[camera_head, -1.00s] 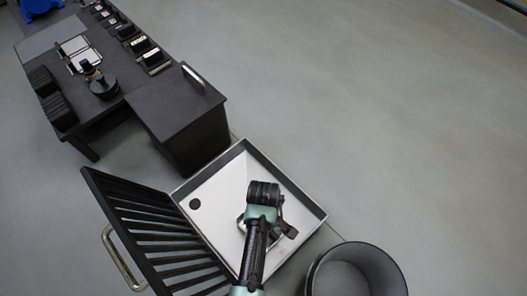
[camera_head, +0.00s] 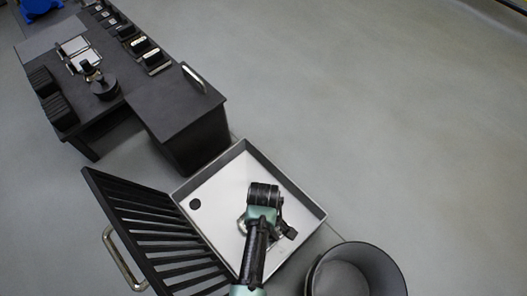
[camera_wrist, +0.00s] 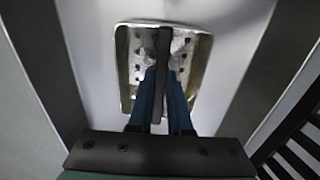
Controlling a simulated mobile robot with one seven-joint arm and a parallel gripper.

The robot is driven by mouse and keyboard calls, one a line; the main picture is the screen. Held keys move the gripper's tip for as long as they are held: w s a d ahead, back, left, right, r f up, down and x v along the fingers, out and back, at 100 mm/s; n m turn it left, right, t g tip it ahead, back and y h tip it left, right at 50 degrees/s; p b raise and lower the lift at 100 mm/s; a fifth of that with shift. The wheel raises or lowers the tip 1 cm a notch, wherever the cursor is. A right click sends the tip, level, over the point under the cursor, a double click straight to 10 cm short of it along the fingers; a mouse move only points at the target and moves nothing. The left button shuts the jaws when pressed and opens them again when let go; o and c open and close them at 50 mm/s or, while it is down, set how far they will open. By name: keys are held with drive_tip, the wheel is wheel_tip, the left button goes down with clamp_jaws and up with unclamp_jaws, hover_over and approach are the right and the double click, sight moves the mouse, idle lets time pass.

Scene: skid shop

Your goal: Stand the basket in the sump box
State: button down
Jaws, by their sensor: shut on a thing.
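The basket (camera_wrist: 182,58) is a small silvery tray with holes, a brassy rim and a dark bar handle across its middle. In the wrist view it sits between my gripper's blue fingers, which are shut on the handle (camera_wrist: 165,50). My gripper (camera_wrist: 162,76) is over the sump box. The sump box (camera_head: 245,148) is a square box with grey walls and a pale floor. In the head view my wrist hides most of the basket; only slivers show, inside the box outline. I cannot tell whether it touches the floor.
A black slatted grate (camera_head: 150,230) with a metal handle (camera_head: 122,258) stands tilted at the box's left side. A round dark bin (camera_head: 355,272) stands at lower right. A dark bench (camera_head: 165,105) with several items is behind. Floor at right is clear.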

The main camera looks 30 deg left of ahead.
drive_tip(key=shift+f, duration=0.2)
drive_tip(key=shift+c, duration=1.4)
unclamp_jaws()
wheel_tip(320, 180, up, 8)
drive_tip(key=p, duration=0.9)
drive_tip(key=shift+r, duration=0.1)
